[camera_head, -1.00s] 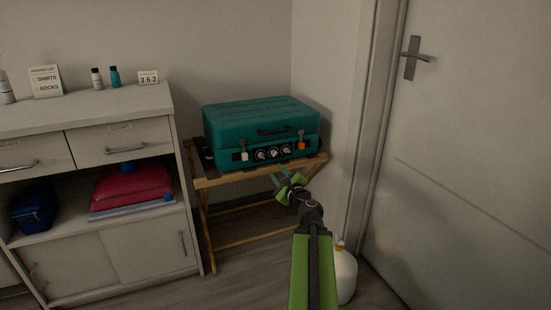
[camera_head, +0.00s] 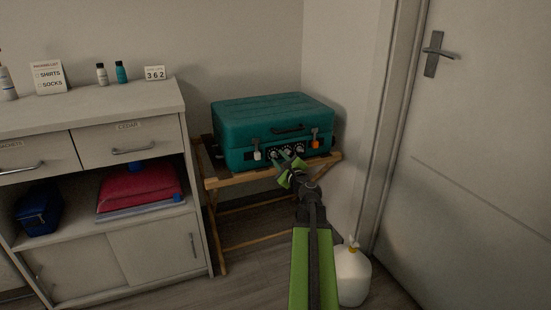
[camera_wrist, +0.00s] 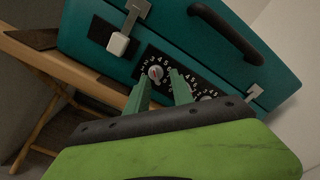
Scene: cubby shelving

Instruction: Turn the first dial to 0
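The teal suitcase (camera_head: 270,118) lies shut on a wooden luggage rack, with a dark panel of numbered dials on its front. The first dial (camera_wrist: 155,72), a pale round knob, shows in the wrist view between and just beyond my fingertips. My gripper (camera_head: 286,158) is open in front of the panel's left part; it also shows in the wrist view (camera_wrist: 159,80). I cannot tell whether a finger touches the dial. Another dial (camera_wrist: 207,98) is partly hidden behind my gripper. A white latch (camera_wrist: 118,44) sits left of the panel. The dial's exact setting is too small to read.
The wooden rack (camera_head: 226,183) stands in the corner. A white jug (camera_head: 352,275) stands on the floor right of my arm. A closed door (camera_head: 480,150) is at right.

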